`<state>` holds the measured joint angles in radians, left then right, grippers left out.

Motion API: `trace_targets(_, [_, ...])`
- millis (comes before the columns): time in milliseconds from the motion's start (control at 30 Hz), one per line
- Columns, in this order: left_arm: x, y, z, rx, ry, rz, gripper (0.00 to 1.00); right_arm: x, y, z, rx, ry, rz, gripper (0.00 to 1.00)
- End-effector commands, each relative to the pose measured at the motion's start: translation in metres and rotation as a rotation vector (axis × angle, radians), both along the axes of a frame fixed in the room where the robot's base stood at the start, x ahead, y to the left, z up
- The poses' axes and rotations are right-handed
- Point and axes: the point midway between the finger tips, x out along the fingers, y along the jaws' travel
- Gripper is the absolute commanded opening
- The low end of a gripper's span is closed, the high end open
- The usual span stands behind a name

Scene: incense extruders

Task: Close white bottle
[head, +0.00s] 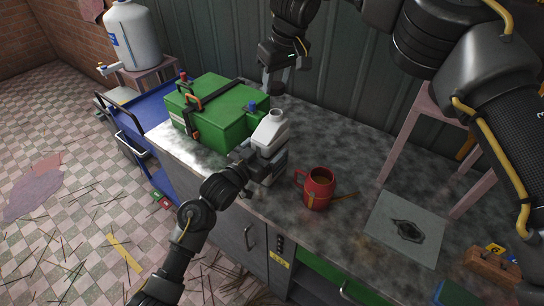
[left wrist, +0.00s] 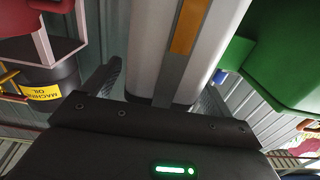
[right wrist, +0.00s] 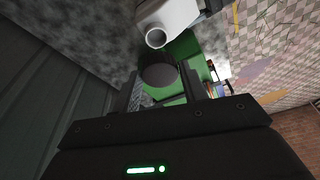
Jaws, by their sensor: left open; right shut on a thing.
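The white bottle (head: 268,138) stands upright on the counter beside the green box. Its neck is uncapped, and the open mouth (right wrist: 156,38) shows in the right wrist view. My left gripper (head: 252,160) is open, with its fingers on either side of the bottle body; the bottle also fills the middle of the left wrist view (left wrist: 150,55). My right gripper (head: 273,84) is shut on a dark round cap (right wrist: 158,71). It holds the cap above and behind the bottle in the head view, apart from the mouth.
The green box (head: 215,110) stands close to the bottle's left. A red mug (head: 318,188) stands to its right, with a grey plate (head: 405,228) farther right on the counter (head: 350,215). A blue cart (head: 145,115) and a large white container (head: 133,38) are at the left.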

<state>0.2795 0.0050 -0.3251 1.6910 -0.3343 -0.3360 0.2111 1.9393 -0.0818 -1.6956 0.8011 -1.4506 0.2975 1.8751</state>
Motion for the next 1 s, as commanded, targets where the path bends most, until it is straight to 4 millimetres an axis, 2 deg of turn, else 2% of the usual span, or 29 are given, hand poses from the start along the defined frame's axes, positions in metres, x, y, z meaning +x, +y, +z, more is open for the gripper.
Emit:
trace_targets(433, [0.0067,-0.0054,0.0004,-0.001,-0.001,0.000,0.85,0.0000,-0.0002,0.0001,0.000,0.000,0.000,0.22])
trace_targets(933, [0.0065,-0.0053,0.0001,0.000,0.000,-0.001,0.21,0.0000,-0.0004,0.0000,0.000,0.000,0.000,0.22])
trace_targets(1000, [0.0064,-0.0054,0.0000,0.000,0.000,-0.001,0.19,0.0000,-0.0004,-0.0006,0.000,0.000,0.000,0.22])
